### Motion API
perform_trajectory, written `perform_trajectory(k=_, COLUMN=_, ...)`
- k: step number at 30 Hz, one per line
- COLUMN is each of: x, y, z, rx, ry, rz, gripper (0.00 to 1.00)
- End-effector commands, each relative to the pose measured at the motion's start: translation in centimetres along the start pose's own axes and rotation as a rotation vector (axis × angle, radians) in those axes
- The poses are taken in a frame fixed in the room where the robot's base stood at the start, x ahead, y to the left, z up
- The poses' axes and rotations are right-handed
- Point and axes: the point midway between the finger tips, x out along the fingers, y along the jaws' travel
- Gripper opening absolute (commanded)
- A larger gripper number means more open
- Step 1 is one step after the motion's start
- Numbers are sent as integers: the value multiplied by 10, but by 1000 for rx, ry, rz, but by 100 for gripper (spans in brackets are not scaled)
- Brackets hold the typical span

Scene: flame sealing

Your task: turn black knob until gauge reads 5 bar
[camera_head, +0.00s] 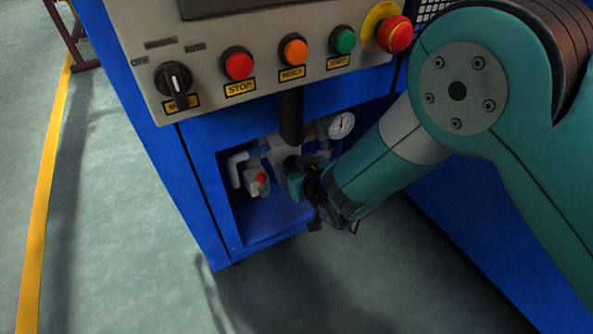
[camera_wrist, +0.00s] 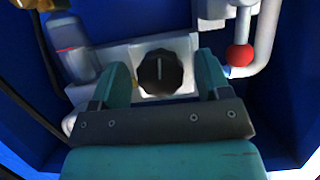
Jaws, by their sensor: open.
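In the wrist view, a round black knob (camera_wrist: 161,72) with a pale pointer line sits on a light square plate. My gripper (camera_wrist: 160,62) is open, with one finger on each side of the knob and visible gaps between fingers and knob. In the head view, my gripper (camera_head: 292,180) reaches into the blue cabinet's recess, and the knob is hidden behind it. A white-faced round pressure gauge (camera_head: 342,125) is in the recess, above and right of the gripper. Its needle is too small to read.
A red ball handle (camera_head: 261,178) on a valve is left of my gripper; it also shows in the wrist view (camera_wrist: 240,55). A black cylinder (camera_head: 291,116) hangs above. The control panel (camera_head: 215,35) overhangs the recess, with a black selector switch (camera_head: 173,80).

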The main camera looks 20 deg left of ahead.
Motion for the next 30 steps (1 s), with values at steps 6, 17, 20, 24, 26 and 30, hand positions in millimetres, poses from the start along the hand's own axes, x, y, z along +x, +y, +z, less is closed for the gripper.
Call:
perform_trajectory(k=6, x=1, y=0, z=0, rx=0, ry=-1, rz=0, gripper=70)
perform_trajectory(k=17, x=0, y=0, z=0, rx=-7, ry=-1, rz=3, gripper=22)
perform_trajectory(k=20, x=0, y=-1, z=-1, rx=-51, ry=-3, rz=19, gripper=22)
perform_trajectory(k=24, x=0, y=0, z=0, rx=-94, ry=-3, rz=39, gripper=22)
perform_trajectory(k=26, x=0, y=0, z=1, rx=-95, ry=-3, rz=40, gripper=22)
perform_trajectory(k=30, x=0, y=0, z=1, rx=-94, ry=-3, rz=40, gripper=22)
